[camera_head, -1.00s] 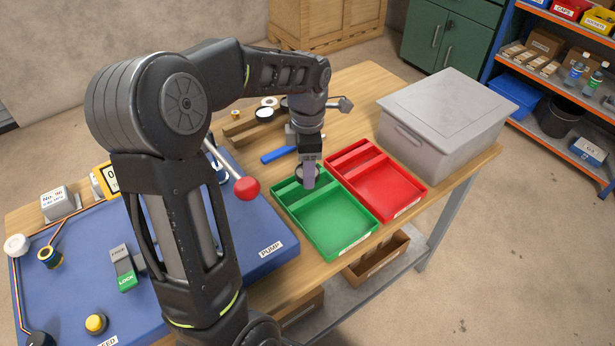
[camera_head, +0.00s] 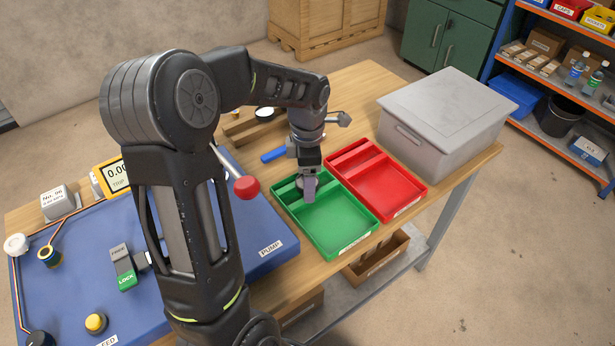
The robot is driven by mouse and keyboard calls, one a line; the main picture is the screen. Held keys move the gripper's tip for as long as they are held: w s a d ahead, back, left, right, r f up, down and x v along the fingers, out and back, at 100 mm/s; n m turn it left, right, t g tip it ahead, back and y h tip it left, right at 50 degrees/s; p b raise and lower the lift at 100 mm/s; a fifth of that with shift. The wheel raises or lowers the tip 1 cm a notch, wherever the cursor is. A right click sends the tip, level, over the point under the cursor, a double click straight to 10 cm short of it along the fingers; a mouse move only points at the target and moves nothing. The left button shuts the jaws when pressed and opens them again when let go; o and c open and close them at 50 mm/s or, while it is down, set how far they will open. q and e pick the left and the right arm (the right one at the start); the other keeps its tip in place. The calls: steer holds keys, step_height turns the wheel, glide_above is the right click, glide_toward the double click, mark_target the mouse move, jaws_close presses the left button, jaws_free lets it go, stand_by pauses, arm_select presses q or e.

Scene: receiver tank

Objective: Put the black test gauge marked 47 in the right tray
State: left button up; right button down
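The red tray (camera_head: 398,207), the right one, is beside the green tray and looks empty. A dark-rimmed gauge with a white face (camera_head: 265,113) is at the back of the table, behind my arm. My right gripper is not in view.
A grey lidded box (camera_head: 445,115) stands right of the red tray. A blue panel (camera_head: 195,245) with a red-knobbed lever (camera_head: 246,187) lies to the left. A blue bar (camera_head: 273,156) lies behind the green tray. My arm hides part of the table.

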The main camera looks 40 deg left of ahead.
arm_select(q)
steer(key=shift+r, duration=0.35)
step_height(320, 180, up, 12)
steer(key=shift+f, duration=0.15)
stand_by(1.0)
